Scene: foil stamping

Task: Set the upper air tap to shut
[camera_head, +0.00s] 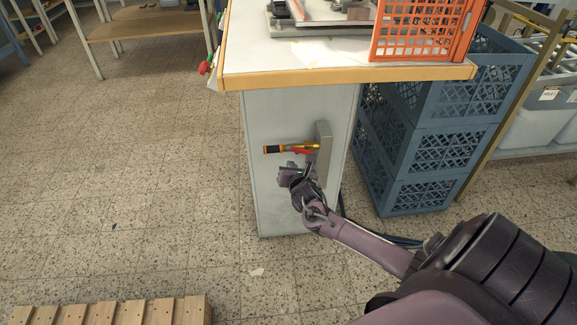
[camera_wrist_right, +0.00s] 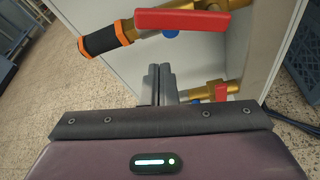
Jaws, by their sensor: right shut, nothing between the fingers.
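The upper air tap (camera_head: 292,147) is a brass fitting with a black-and-orange end, on the side of the workbench cabinet. Its red lever (camera_wrist_right: 182,20) lies roughly along the brass pipe in the right wrist view. A lower brass tap (camera_wrist_right: 208,91) with a small red handle part (camera_wrist_right: 221,91) shows below it, partly hidden by my gripper. My right gripper (camera_wrist_right: 160,70) is shut and empty, its fingertips just below the upper lever in the picture. In the head view my right gripper (camera_head: 289,170) is just under the upper tap. My left gripper is out of view.
The pale cabinet (camera_head: 265,195) carries a worktop (camera_head: 300,58) that overhangs above the taps. An orange crate (camera_head: 420,30) stands on it. Blue crates (camera_head: 430,150) are stacked at right. Dark hoses (camera_head: 395,240) run on the floor near my right arm.

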